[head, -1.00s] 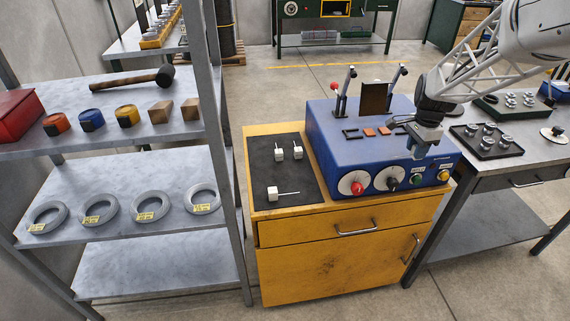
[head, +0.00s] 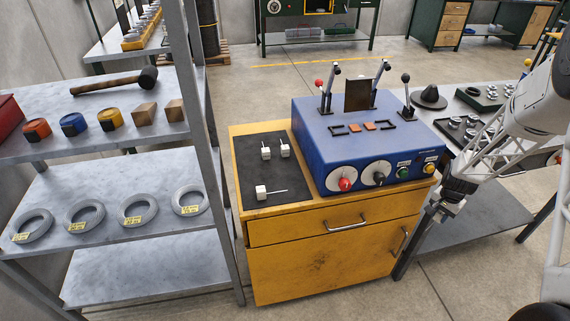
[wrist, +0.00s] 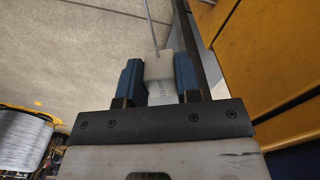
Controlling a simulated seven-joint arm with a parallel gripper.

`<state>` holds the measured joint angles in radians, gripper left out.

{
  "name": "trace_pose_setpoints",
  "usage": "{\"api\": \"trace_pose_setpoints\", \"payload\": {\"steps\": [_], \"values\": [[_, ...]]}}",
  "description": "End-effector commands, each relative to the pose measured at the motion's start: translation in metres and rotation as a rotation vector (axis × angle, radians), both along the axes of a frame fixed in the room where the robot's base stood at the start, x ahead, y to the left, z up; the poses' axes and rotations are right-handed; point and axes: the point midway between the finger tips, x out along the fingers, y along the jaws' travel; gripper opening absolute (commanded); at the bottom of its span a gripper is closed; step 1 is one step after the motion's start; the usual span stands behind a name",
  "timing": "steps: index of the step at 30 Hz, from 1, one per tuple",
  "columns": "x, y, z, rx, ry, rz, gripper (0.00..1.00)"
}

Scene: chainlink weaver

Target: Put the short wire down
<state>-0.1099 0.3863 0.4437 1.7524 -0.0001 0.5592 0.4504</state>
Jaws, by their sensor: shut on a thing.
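My gripper (wrist: 158,70) is shut on a white block with a thin wire, the short wire (wrist: 157,65), in the wrist view. The thin wire points away from the blue fingers. In the head view my gripper (head: 435,211) hangs beside the right front of the yellow cabinet (head: 300,268), below its top; the held block is too small to make out there. Several white blocks with thin wires, one at the front (head: 262,192), lie on the black mat (head: 262,172) on the cabinet's left.
A blue machine (head: 340,150) with levers and knobs fills the cabinet's right side. A grey shelf (head: 120,240) with wire coils stands at left. A metal table with black trays is at right. In the wrist view, bare floor (wrist: 80,45) lies left and the yellow cabinet (wrist: 265,75) right.

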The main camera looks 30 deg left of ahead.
Motion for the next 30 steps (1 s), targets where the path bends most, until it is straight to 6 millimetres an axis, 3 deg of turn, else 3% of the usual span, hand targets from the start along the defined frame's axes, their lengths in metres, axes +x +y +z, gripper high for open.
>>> {"api": "trace_pose_setpoints", "payload": {"steps": [6,12,25,30], "values": [[0.002,-0.028,-0.057,0.0,0.003,0.101,0.08],[0.002,-0.049,-0.099,0.0,0.002,0.188,0.08],[-0.004,-0.072,-0.148,0.001,0.002,0.288,0.08],[-0.011,-0.064,-0.157,0.0,-0.001,0.303,0.08]]}}
